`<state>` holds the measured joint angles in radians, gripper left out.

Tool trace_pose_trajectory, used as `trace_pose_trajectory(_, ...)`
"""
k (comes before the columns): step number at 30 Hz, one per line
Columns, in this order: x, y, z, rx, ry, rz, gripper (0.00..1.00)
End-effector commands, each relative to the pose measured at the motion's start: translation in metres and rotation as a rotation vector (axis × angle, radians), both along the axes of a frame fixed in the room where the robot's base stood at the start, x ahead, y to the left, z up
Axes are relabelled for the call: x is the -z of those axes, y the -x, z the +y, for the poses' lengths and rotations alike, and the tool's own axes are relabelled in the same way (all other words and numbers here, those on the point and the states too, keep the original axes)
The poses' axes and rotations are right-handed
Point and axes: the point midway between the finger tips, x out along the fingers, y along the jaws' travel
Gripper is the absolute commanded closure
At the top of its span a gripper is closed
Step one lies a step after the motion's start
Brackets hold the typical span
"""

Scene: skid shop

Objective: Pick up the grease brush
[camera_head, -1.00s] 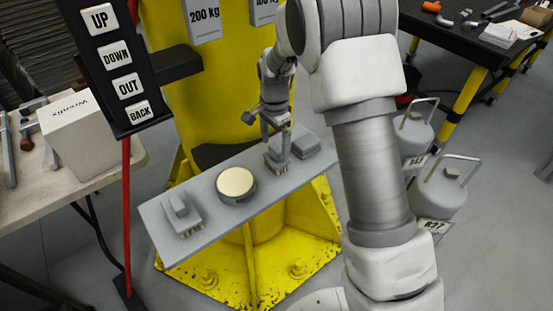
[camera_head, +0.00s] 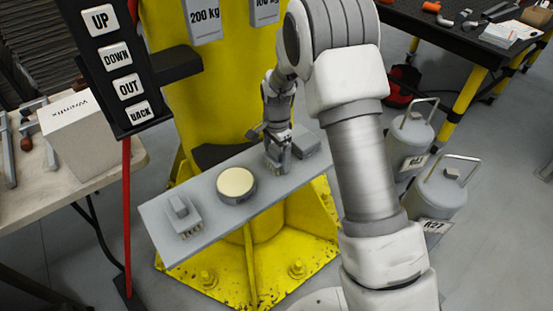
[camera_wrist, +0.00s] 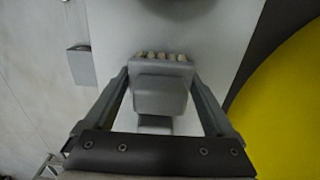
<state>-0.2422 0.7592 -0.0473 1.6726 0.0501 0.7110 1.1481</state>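The grease brush is a grey block with a row of pale bristles along one edge. In the wrist view, the brush (camera_wrist: 160,92) lies on the grey shelf between my fingers. In the head view, my gripper (camera_head: 277,162) is down at the shelf and largely hides this brush. It also shows in the wrist view (camera_wrist: 160,78), with its open fingers on either side of the brush, close to its sides. A similar grey block with bristles (camera_head: 182,213) lies at the shelf's left end.
The grey shelf (camera_head: 213,222) is fixed to a yellow column (camera_head: 215,105). A round tin with a cream top (camera_head: 236,182) and another grey block (camera_head: 304,146) lie beside my gripper. A button panel (camera_head: 125,75) hangs left. Grey weights (camera_head: 435,195) stand right.

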Motion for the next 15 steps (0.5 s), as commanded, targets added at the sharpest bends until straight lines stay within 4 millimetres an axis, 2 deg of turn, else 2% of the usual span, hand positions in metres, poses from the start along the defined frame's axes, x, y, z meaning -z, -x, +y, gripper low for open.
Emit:
trace_pose_trajectory(1,-0.0003,-0.0001,0.0001,0.0,0.0,0.0,0.52)
trace_pose_trajectory(4,-0.0004,-0.0001,0.0,0.0,0.0,0.0,0.7)
trace_pose_trajectory(15,-0.0066,-0.0007,0.0001,0.0,0.0,-0.002,0.71)
